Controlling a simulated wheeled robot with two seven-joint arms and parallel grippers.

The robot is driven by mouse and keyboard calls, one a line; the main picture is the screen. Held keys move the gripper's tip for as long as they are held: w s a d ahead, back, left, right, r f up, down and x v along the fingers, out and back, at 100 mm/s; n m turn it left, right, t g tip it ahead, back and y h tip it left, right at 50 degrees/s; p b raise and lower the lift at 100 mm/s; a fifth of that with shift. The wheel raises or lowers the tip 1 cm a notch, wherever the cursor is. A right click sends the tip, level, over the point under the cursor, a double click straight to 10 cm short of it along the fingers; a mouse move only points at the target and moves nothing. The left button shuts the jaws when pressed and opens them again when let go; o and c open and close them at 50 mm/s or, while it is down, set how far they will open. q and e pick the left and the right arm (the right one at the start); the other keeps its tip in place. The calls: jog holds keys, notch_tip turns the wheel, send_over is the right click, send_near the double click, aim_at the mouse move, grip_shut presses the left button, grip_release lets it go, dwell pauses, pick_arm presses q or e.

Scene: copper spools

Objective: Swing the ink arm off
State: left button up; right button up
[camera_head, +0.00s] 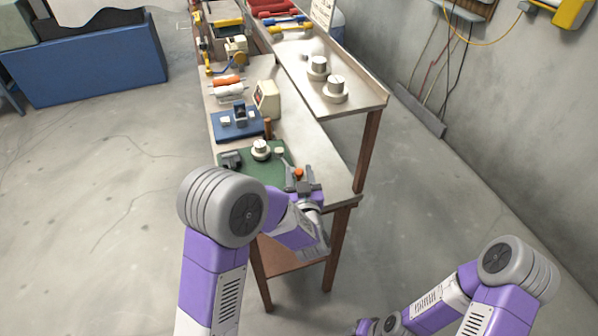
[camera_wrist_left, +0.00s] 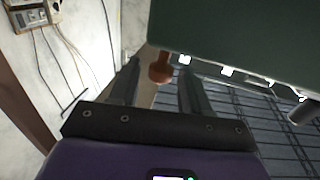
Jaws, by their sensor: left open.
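A green base plate (camera_head: 233,172) lies at the near end of the bench, with a pale round piece (camera_head: 261,148) on it. A small pale piece (camera_head: 280,151) near its right side may be part of the ink arm; I cannot tell for sure. A small orange knob (camera_head: 299,173) stands at the plate's right edge. My left gripper (camera_head: 302,181) is open at this knob. In the left wrist view the knob (camera_wrist_left: 160,68) shows between the fingertips, with gaps on both sides, beside the dark green plate (camera_wrist_left: 240,35).
A blue base (camera_head: 232,133) with small grey parts and a cream box (camera_head: 267,99) stand farther back on the bench. A raised shelf (camera_head: 357,98) on the right holds two pale round pieces (camera_head: 335,90). The bench's near right surface is bare.

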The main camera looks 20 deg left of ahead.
pick_arm(q)
jog(key=shift+w+a, duration=0.2)
jog(key=shift+w, duration=0.35)
jog(key=shift+r, duration=0.1)
grip_shut()
jog(key=shift+w, duration=0.1)
pick_arm(e)
jog(key=shift+f, duration=0.1)
